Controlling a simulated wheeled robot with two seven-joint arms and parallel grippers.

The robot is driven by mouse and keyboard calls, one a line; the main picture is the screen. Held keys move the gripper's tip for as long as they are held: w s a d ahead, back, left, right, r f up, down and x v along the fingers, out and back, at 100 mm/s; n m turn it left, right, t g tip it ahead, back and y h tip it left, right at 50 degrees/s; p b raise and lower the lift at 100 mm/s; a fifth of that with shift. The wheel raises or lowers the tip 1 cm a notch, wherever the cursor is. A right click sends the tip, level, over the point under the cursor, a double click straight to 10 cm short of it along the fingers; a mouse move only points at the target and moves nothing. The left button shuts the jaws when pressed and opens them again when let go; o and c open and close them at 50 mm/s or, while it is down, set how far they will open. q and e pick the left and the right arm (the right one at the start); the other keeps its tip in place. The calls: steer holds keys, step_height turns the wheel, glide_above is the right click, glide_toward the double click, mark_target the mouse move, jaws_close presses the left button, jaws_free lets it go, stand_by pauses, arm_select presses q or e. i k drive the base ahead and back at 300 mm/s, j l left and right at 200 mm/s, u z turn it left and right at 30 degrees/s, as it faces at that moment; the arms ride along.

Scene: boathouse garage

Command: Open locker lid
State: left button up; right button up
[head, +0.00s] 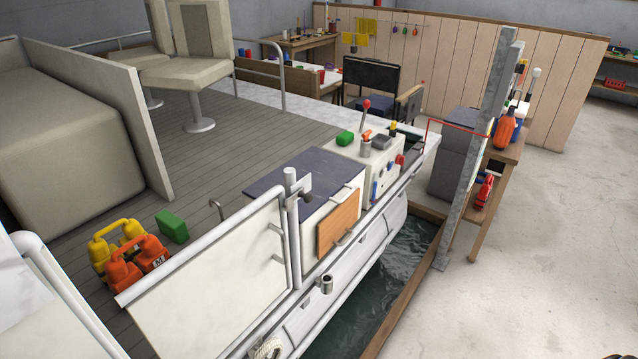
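A white locker box stands at the side of the boat's deck, with a flat dark blue lid (290,172) on top. The lid lies level and looks closed. An orange-brown wooden panel (338,222) with a small handle is on the box's near face. I cannot tell from this view which way the lid hinges. Neither of my grippers is in view.
A white gate panel with rails (215,275) stands in front of the locker. Right of it is a white console (368,165) with a red-knobbed lever. Open water (400,262) lies between hull and floor. Orange and yellow canisters (135,262) stand on deck.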

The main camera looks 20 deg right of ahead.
mark_target(330, 173)
steer(key=i+l+u, duration=0.1)
steer(key=l, duration=0.3)
steer(key=i+l, duration=0.15)
steer(key=l, duration=0.2)
steer(key=i+l+u, duration=0.15)
steer(key=l, duration=0.25)
steer(key=i+l+u, duration=0.1)
steer(key=l, duration=0.3)
steer(key=i+l+u, duration=0.1)
steer(key=l, duration=0.3)
